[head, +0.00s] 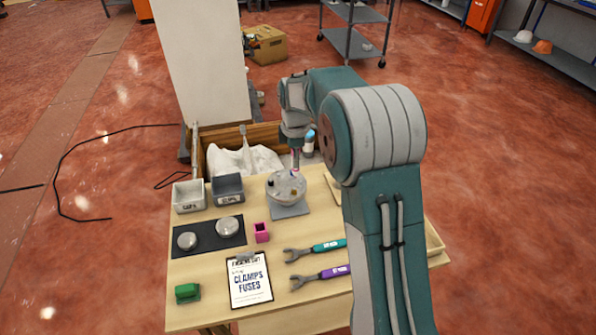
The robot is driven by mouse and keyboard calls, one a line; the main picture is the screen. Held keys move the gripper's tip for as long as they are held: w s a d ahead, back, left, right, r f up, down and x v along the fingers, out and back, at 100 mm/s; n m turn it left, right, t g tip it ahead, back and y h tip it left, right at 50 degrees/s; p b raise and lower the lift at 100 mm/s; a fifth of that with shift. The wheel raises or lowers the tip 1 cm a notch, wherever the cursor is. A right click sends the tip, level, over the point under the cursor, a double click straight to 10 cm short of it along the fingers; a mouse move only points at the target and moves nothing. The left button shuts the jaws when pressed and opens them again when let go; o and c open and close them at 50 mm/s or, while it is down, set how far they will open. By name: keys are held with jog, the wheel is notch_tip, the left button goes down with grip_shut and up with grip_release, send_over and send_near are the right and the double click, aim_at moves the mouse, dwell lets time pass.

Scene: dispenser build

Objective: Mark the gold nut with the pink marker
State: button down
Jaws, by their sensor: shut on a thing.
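My gripper (295,150) points down above the round grey turntable (287,188), shut on a slim object with pink on it, which looks like the pink marker (295,167). The lower end of the marker is just over or at the turntable's top; I cannot tell whether it touches. A few small parts lie on the turntable, one of them gold-brown (292,192), perhaps the gold nut; it is too small to be sure. The turntable stands on a grey square base. A pink square holder (262,232) stands empty-looking in front of it.
Two bins, white (188,197) and dark grey (227,190), stand left. A black mat (208,237) bears two round silver lids. A clipboard (249,280), green block (187,292), and teal (316,250) and purple (320,278) wrenches lie in front. My arm hides the table's right side.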

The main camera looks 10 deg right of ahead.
aim_at(295, 171)
jog(key=shift+a+f, duration=0.5)
jog(key=shift+f, duration=0.3)
jog(key=shift+d+f, duration=0.25)
jog(key=shift+f, duration=0.2)
jog(key=shift+d+f, duration=0.2)
jog(key=shift+f, duration=0.25)
jog(key=shift+a, duration=0.5)
jog(key=shift+d, duration=0.45)
jog(key=shift+f, duration=0.7)
jog(key=shift+s+a+f, duration=0.2)
jog(key=shift+s+a, duration=0.25)
jog(key=shift+s, duration=0.1)
dwell(1.3)
jog(key=shift+s+a+r, duration=0.2)
jog(key=shift+s+a, duration=0.15)
jog(key=shift+a, duration=0.1)
dwell(0.5)
jog(key=shift+f, duration=0.8)
dwell(0.9)
